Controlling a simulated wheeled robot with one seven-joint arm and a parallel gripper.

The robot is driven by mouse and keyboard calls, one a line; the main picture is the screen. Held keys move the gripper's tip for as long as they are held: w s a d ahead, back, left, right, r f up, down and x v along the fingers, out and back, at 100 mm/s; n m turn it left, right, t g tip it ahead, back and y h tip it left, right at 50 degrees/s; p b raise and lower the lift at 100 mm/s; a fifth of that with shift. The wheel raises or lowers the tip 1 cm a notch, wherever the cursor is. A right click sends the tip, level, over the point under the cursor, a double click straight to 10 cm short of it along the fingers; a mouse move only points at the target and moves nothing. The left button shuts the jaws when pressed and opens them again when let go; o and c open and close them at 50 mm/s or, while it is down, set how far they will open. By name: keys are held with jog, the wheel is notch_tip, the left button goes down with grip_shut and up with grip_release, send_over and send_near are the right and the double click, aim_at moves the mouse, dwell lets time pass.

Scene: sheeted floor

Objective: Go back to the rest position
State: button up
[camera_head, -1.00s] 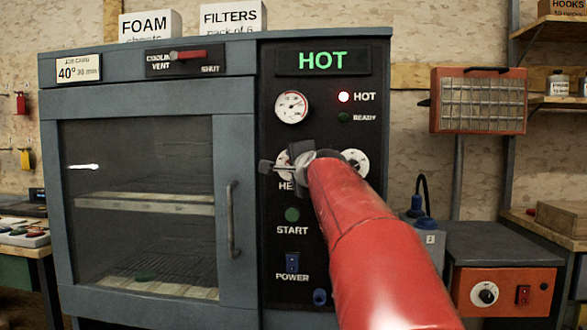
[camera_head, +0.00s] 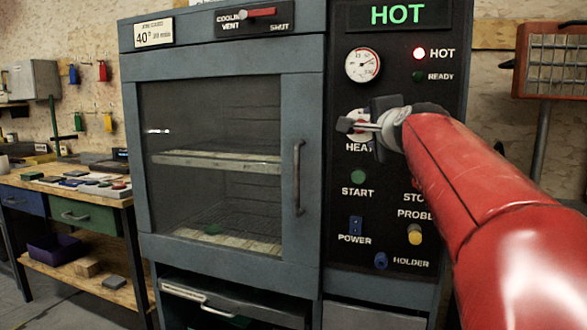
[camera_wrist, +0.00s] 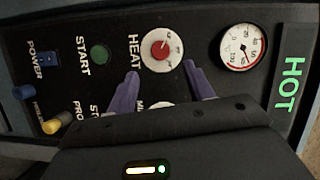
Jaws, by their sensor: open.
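My gripper (camera_head: 350,125) is in front of the heat knob (camera_head: 362,124) on the oven's black control panel (camera_head: 390,290). In the wrist view its two purple fingers (camera_wrist: 162,70) are spread apart with nothing between them. The white heat dial with a red centre (camera_wrist: 160,50) shows just beyond the fingertips; I cannot tell whether they touch it. My red arm reaches in from the lower right and hides part of the panel. The oven (camera_head: 220,60) has its glass door shut, and its display (camera_head: 397,15) reads HOT with a red lamp lit.
The oven door's handle (camera_head: 298,178) stands out left of the panel. An open lower compartment with a handled drawer (camera_head: 225,301) is below.

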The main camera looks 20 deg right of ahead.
jog(key=s+a+f+n+g+y, duration=0.3)
jog(key=s+a+f+n, duration=0.25)
jog(key=a+f, duration=0.35)
jog(key=s+a+f+n+g, duration=0.4)
jog(key=s+f+n, duration=0.2)
jog(key=s+f, duration=0.4)
jog(key=s+a+f+n+g, duration=0.4)
jog(key=s+f+n, duration=0.3)
jog(key=f, duration=1.2)
jog(key=s, duration=0.4)
jog(key=shift+s+f+y, duration=0.2)
jog(key=shift+f+y, duration=0.05)
jog(key=shift+y, duration=0.05)
